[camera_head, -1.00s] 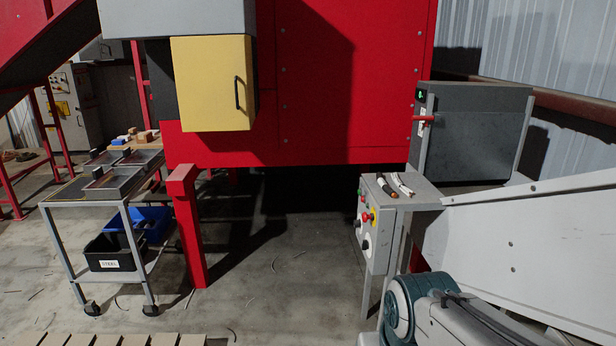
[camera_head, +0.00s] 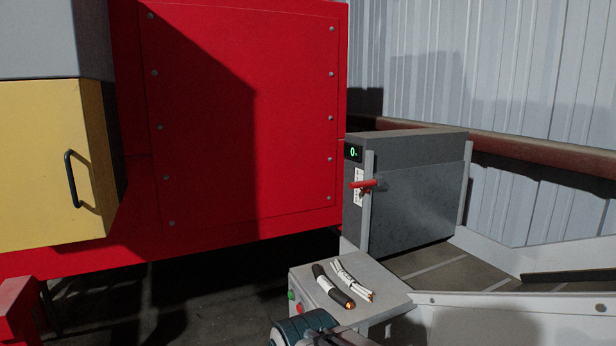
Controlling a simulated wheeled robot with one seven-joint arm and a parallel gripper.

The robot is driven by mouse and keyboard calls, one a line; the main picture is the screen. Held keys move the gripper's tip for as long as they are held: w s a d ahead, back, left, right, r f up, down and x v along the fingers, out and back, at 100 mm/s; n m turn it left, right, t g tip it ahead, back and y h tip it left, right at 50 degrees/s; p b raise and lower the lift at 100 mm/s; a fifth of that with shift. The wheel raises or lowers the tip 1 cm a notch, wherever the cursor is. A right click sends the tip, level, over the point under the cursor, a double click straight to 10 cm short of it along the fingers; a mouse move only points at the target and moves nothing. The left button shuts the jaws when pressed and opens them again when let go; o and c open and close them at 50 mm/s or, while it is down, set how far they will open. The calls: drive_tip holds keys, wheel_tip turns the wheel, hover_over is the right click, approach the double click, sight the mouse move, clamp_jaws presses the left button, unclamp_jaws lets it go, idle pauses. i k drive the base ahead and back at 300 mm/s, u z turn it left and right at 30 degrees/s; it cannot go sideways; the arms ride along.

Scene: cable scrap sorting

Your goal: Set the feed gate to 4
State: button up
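The feed gate is a dark grey box-like unit (camera_head: 425,195) at the right, beside the red machine. A small black display (camera_head: 353,153) at its upper left corner shows a green 0. Below the display is a narrow white scale plate (camera_head: 359,190); its marks are too small to read. A red lever (camera_head: 364,184) sticks out to the left across the scale, roughly level. Nothing touches the lever. Part of my arm, teal and grey, shows at the bottom edge. My gripper is not in view.
A grey control box (camera_head: 350,290) stands in front of the gate, with a black cable (camera_head: 333,286) and white cables (camera_head: 352,280) on top. White conveyor side walls (camera_head: 510,315) run at the right. A yellow box (camera_head: 50,165) with a black handle juts out at the left.

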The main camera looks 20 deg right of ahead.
sight(414, 207)
drive_tip(key=z, duration=0.05)
drive_tip(key=i, duration=1.2)
drive_tip(key=z, duration=0.1)
